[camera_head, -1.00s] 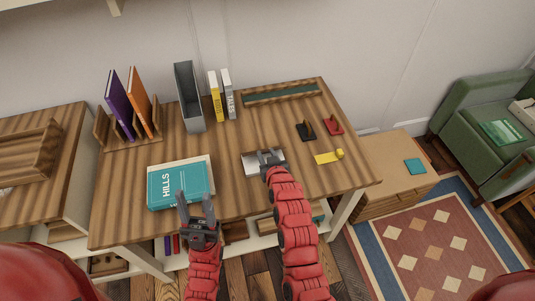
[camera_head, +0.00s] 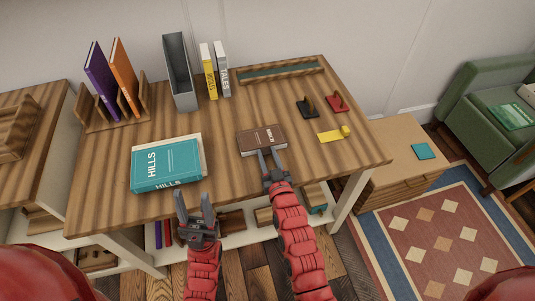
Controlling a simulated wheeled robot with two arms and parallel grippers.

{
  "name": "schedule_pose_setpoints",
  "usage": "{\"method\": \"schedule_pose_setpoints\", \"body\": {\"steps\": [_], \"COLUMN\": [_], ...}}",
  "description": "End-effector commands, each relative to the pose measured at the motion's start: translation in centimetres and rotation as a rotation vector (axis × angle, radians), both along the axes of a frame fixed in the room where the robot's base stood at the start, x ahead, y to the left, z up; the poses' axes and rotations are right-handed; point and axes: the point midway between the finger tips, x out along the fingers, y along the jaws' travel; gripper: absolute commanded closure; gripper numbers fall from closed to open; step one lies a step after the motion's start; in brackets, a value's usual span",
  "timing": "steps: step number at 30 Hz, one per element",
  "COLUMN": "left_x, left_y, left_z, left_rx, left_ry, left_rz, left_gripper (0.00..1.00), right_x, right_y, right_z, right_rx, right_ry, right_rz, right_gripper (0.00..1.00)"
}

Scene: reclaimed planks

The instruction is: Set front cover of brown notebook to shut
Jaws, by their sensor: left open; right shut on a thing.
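The brown notebook (camera_head: 258,137) lies on the plank desk in the head view, its brown front cover with pale lettering facing up. The cover lies over the pages and looks flat and shut. My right gripper (camera_head: 270,158) is at the notebook's near edge, shut on it there, and its fingers hide part of that edge. My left gripper (camera_head: 194,208) is open and empty in front of the desk's near edge, below the teal book.
A teal "HILLS" book (camera_head: 165,165) lies on another book, left of the notebook. A grey file holder (camera_head: 179,72), upright books (camera_head: 209,70) and a wooden rack (camera_head: 140,105) stand behind. A yellow item (camera_head: 330,136) lies right. Desk (camera_head: 225,175) is bare between the books.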

Motion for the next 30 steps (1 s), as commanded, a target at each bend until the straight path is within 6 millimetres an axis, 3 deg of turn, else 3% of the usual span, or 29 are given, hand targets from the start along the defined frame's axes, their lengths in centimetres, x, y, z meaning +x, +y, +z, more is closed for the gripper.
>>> {"method": "schedule_pose_setpoints", "body": {"steps": [1, 17, 18, 23, 30], "left_x": [-0.01, -0.01, 0.00, 0.00, -0.01], "left_y": [0.00, 0.00, 0.00, 0.00, 0.00], "left_z": [-0.24, -0.35, -0.36, -0.36, -0.33], "left_rx": [0.000, 0.000, 0.000, 0.000, 0.000], "left_ry": [0.000, 0.000, 0.000, 0.000, 0.000], "left_rz": [0.000, 0.000, 0.000, 0.000, 0.000], "left_gripper": [0.50, 0.50, 0.50, 0.50, 0.50], "right_x": [-0.10, -0.09, -0.09, -0.06, -0.02], "right_y": [0.02, 0.01, 0.01, 0.01, 0.01], "right_z": [-0.77, -0.98, -0.99, -0.83, -0.66], "right_rx": [-0.004, -0.004, -0.004, -0.003, -0.002], "right_ry": [0.011, 0.012, 0.012, 0.009, 0.006], "right_rz": [0.001, 0.001, 0.001, 0.001, 0.001], "right_gripper": [1.00, 1.00, 0.59, 0.30, 0.30]}}
